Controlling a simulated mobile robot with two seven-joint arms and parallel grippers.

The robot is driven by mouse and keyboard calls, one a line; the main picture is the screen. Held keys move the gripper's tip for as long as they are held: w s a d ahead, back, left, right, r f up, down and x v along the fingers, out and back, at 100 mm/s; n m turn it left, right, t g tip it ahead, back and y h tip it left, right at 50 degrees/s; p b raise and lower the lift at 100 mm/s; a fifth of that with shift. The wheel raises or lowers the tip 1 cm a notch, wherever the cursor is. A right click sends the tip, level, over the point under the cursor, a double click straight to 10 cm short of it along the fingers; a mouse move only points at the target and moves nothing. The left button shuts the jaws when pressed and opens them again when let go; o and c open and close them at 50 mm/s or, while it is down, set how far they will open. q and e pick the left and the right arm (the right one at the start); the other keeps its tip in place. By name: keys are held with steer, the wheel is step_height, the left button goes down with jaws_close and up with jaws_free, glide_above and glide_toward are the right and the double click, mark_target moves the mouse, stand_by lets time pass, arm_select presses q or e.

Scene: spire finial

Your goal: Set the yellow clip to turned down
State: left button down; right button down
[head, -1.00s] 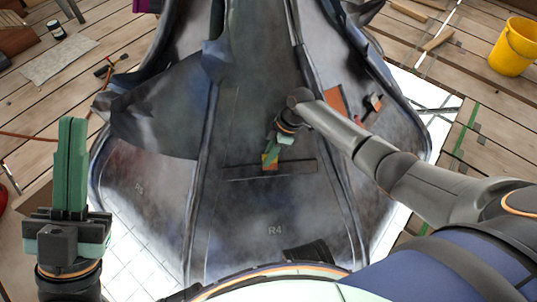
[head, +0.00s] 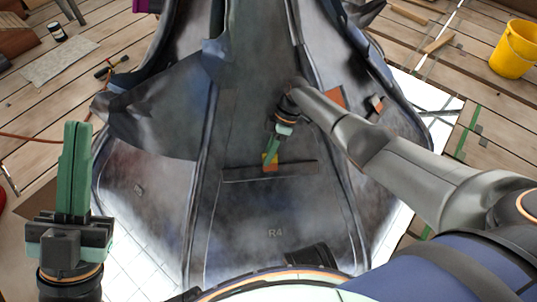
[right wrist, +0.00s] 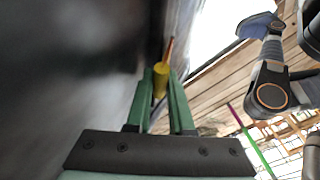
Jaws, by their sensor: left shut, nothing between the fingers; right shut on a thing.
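The yellow clip (head: 271,158) is a small yellow piece with an orange part below it, at a dark horizontal strip (head: 295,169) on the grey metal spire panel. My right gripper (head: 267,155) reaches down to it from above, its green fingers shut on the clip. In the right wrist view the yellow clip (right wrist: 161,80) shows between the tips of the green fingers (right wrist: 160,85), with a thin orange part beyond it. The clip's exact angle is hard to tell. My left gripper (head: 74,150) is shut and empty, pointing up at the left, away from the panel.
The dark spire skin (head: 160,115) has raised seams beside the clip. An orange patch (head: 335,96) lies on it to the right. A yellow bucket (head: 513,48) stands on the plank floor at the far right.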

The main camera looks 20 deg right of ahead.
arm_select(q)
steer(key=shift+w, duration=0.1)
arm_select(e)
steer(key=shift+w+d, duration=0.1)
steer(key=shift+d, duration=0.05)
steer(key=c, duration=0.8)
jaws_free()
arm_select(q)
steer(key=shift+f, duration=0.1)
